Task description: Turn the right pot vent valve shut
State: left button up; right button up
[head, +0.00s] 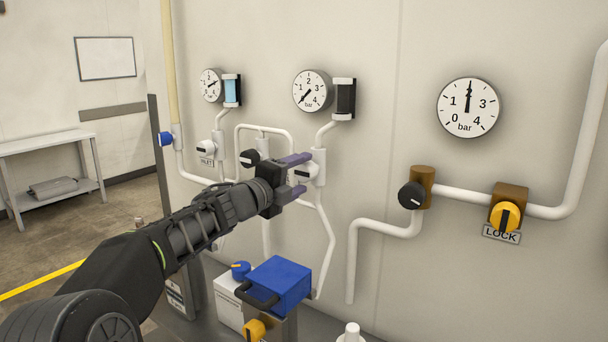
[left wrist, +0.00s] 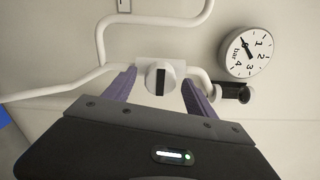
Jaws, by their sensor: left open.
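A white round valve knob with a dark bar across it sits on a pipe fitting (head: 319,168) below the right pot's gauge. In the left wrist view the knob (left wrist: 160,77) lies between my fingertips, its bar upright in the picture. My left gripper (head: 300,176) is open, one purple finger on each side of the knob; it also shows in the left wrist view (left wrist: 159,80). Gaps show between fingers and knob. In the head view the gripper mostly hides the knob. The right pot (head: 344,98) has a dark sight glass. My right gripper is out of view.
The right pot's gauge (head: 312,91) points near 0. A black knob (head: 249,158) and white pipes lie close left of the gripper. A blue box (head: 279,283) stands below. A black knob (head: 411,195) and yellow LOCK valve (head: 505,216) are at right.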

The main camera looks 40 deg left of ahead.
pick_arm(q)
jog(key=s, duration=0.5)
jog(key=shift+s, duration=0.4)
